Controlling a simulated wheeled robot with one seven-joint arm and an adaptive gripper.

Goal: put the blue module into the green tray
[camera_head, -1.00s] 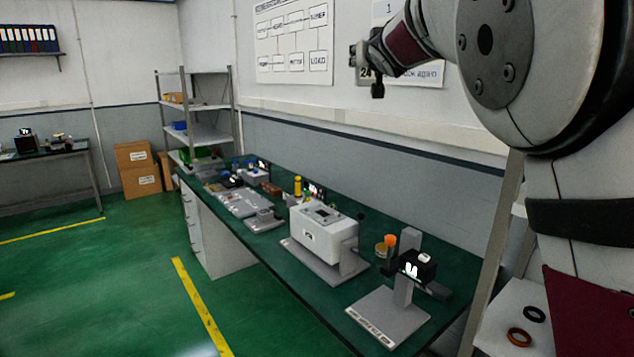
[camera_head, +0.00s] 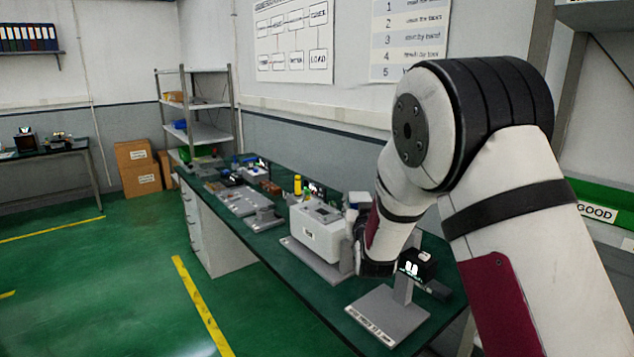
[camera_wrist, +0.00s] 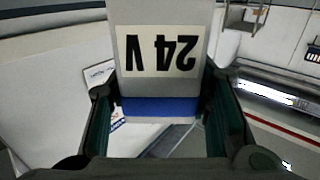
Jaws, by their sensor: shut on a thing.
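My gripper (camera_wrist: 160,115) is shut on a pale module with a blue band (camera_wrist: 160,70) and a "24 V" label, upside down in the wrist view. One dark finger lies on each side of it. In the head view the small white and blue end of the module (camera_head: 358,199) shows by my gripper, above the bench and near the white machine; my arm hides part of it. A green panel marked GOOD (camera_head: 597,211) is at the right edge, partly behind my arm; I cannot tell whether it belongs to the green tray.
The long green bench (camera_head: 275,240) holds a white machine (camera_head: 316,232) and a grey stand (camera_head: 388,315) with a black display close below my arm. Several small devices stand further back. Green floor on the left is open.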

